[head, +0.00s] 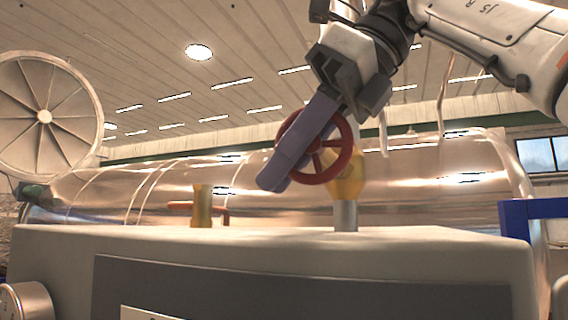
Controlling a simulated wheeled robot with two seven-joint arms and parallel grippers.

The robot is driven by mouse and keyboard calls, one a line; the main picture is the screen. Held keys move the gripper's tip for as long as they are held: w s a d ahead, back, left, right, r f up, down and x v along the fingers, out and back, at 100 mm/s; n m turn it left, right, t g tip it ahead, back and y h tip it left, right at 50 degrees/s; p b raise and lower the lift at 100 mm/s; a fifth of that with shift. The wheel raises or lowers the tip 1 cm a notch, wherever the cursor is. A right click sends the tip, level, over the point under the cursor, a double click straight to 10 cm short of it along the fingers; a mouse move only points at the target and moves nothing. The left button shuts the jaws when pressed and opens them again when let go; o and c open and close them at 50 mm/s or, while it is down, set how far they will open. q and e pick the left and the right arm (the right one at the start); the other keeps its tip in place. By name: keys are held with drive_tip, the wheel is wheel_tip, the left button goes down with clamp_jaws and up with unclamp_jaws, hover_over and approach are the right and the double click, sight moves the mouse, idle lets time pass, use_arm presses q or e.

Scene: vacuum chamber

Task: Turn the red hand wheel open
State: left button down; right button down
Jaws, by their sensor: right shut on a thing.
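The red hand wheel (340,167) stands upright on a yellow valve body (347,188) above the pale cabinet top. My right gripper (275,180) comes down from the upper right across the left side of the wheel. Its long purple-grey fingers cover the wheel's left rim and part of the hub. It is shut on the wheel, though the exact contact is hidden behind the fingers. My left gripper is not in view.
The pale cabinet (440,236) fills the front. A shiny metal chamber (430,190) lies behind. A round spoked disc (45,116) is at far left, and a blue frame (540,208) at right.

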drive_tip(key=shift+d+f, duration=0.1)
idle(0.3)
drive_tip(key=c, duration=1.8)
unclamp_jaws()
